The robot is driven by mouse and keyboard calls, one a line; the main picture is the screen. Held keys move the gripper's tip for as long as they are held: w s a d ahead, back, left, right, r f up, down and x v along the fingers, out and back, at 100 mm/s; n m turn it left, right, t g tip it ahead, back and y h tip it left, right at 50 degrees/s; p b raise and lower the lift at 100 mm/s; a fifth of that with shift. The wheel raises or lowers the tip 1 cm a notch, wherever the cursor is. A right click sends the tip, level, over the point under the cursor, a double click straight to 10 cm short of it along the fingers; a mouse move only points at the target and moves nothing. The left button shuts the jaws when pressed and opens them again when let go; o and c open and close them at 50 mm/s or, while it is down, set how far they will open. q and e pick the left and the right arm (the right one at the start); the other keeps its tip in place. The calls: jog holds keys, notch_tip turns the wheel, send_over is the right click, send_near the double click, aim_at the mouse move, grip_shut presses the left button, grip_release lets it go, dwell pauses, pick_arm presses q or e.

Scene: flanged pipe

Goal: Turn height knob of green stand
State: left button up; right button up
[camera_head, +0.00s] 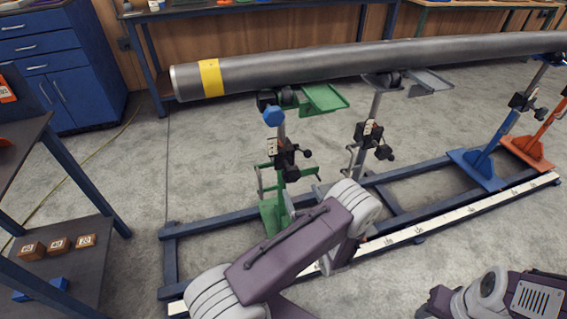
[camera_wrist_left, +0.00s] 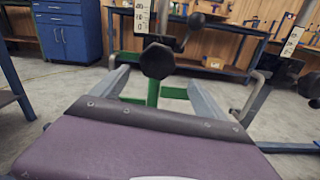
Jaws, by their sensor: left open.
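The green stand (camera_head: 275,205) stands on the blue floor frame under the left part of the pipe (camera_head: 300,68). Its post carries a dark clamp with a scale label, a ball-ended handle (camera_head: 307,153) and a black knob (camera_head: 291,173). In the left wrist view the black knob (camera_wrist_left: 157,60) is centred between and beyond the fingers of my left gripper (camera_wrist_left: 159,77). The fingers are open and empty, with no visible contact. In the head view my purple wrist hides most of this gripper. My right arm shows at the lower right; its gripper is out of view.
A grey stand (camera_head: 372,133) is close to the right of the green one, with blue (camera_head: 480,165) and orange (camera_head: 540,140) stands farther right. A shelf with wooden blocks (camera_head: 58,244) is at left. A blue cabinet (camera_head: 55,65) is behind.

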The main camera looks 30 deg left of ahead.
aim_at(293, 178)
pick_arm(q)
jog(key=b+x, duration=0.1)
jog(key=x, duration=0.3)
jog(key=b+x, duration=0.1)
jog(key=x, duration=0.3)
jog(key=shift+s+a, duration=0.15)
jog(key=shift+a, duration=0.2)
jog(key=shift+w+a+r, duration=0.2)
jog(key=shift+w+a, duration=0.1)
jog(key=c, duration=1.4)
pick_arm(e)
jog(key=shift+s+a+f, duration=0.1)
jog(key=shift+a+f, duration=0.05)
jog(key=shift+f, duration=0.25)
